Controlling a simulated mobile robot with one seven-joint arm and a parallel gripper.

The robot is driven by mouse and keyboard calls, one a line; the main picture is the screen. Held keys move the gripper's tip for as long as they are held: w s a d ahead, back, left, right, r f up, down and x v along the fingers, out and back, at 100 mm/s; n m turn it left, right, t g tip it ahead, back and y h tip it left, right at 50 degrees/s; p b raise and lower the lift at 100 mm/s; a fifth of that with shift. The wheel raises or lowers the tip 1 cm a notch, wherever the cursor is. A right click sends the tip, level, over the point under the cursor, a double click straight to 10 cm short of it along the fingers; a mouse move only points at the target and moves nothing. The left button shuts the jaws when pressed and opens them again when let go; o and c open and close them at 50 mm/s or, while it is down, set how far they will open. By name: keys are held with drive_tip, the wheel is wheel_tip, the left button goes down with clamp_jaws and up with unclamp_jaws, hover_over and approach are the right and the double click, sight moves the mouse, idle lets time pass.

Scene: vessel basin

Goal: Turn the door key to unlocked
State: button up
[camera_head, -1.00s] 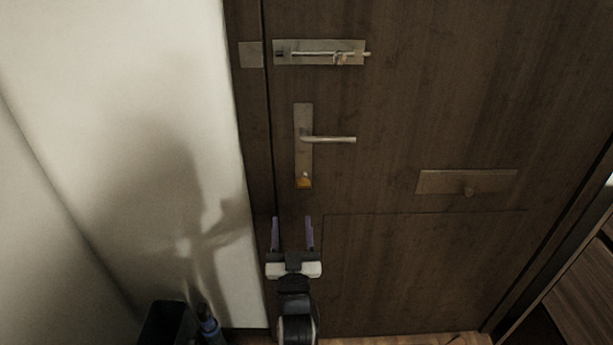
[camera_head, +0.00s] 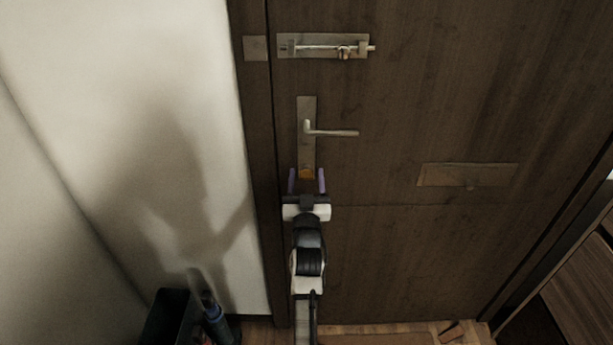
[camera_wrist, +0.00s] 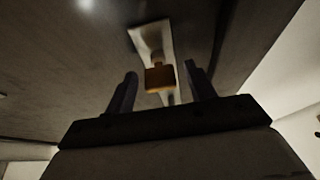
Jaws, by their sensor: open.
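The orange-brown door key (camera_head: 306,174) sits at the bottom of the metal handle plate (camera_head: 307,112) on the dark wooden door (camera_head: 420,100). The lever handle (camera_head: 332,132) above it points right and is about level. My gripper (camera_head: 307,181) is open, with its two purple fingers on either side of the key in the head view. In the wrist view the key (camera_wrist: 159,78) shows between the open fingers (camera_wrist: 160,88), apart from both. How far the fingertips reach along the key's depth is hard to tell.
A slide bolt (camera_head: 323,46) is mounted high on the door. A mail-slot plate (camera_head: 467,175) is on the right. A pale wall (camera_head: 130,120) is close on the left. A dark bin (camera_head: 168,318) stands on the floor at lower left.

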drive_tip(key=shift+w+r, duration=0.2)
drive_tip(key=shift+w, duration=0.2)
drive_tip(key=c, duration=1)
